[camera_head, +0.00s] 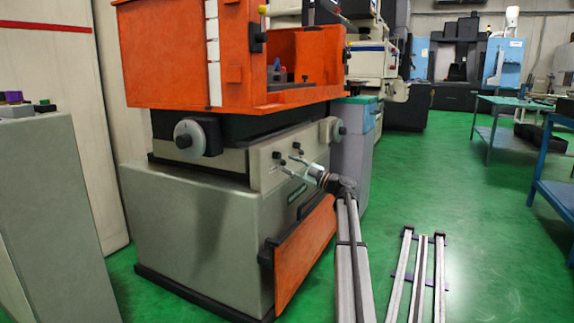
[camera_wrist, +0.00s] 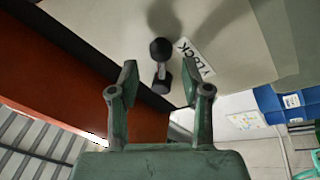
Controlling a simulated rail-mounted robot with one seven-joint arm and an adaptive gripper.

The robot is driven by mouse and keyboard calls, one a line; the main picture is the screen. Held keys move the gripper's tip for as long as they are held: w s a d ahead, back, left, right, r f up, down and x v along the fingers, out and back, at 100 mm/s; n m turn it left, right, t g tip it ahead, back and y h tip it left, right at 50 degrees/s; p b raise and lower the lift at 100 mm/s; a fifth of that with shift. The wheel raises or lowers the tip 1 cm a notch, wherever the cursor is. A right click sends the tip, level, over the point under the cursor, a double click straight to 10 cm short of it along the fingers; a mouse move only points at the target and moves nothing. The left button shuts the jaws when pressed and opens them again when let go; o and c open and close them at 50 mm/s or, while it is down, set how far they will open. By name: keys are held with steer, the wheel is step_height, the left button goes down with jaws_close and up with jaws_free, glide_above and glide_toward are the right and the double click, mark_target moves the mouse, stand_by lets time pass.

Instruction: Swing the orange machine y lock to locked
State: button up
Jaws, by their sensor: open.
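The orange machine (camera_head: 185,55) stands left of centre in the head view, with small black-knobbed levers on its grey front panel. In the wrist view a lever (camera_wrist: 161,67) with a round black knob, a short metal shaft and a dark hub sits beside a white label reading "Y LOCK" (camera_wrist: 195,60). My gripper (camera_wrist: 158,76) is open, with one finger on each side of the lever in the picture. I cannot tell whether either finger touches it. In the head view my gripper (camera_head: 290,166) is at the front panel, close to the levers.
A round handwheel (camera_head: 188,134) is on the machine's left side, another (camera_head: 339,130) at its right. An orange panel (camera_head: 305,250) slants out below. A grey cabinet (camera_head: 45,200) stands at left, and a blue-green table (camera_head: 492,125) at right. Green floor between is mostly open.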

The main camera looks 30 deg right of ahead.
steer(key=v, duration=1)
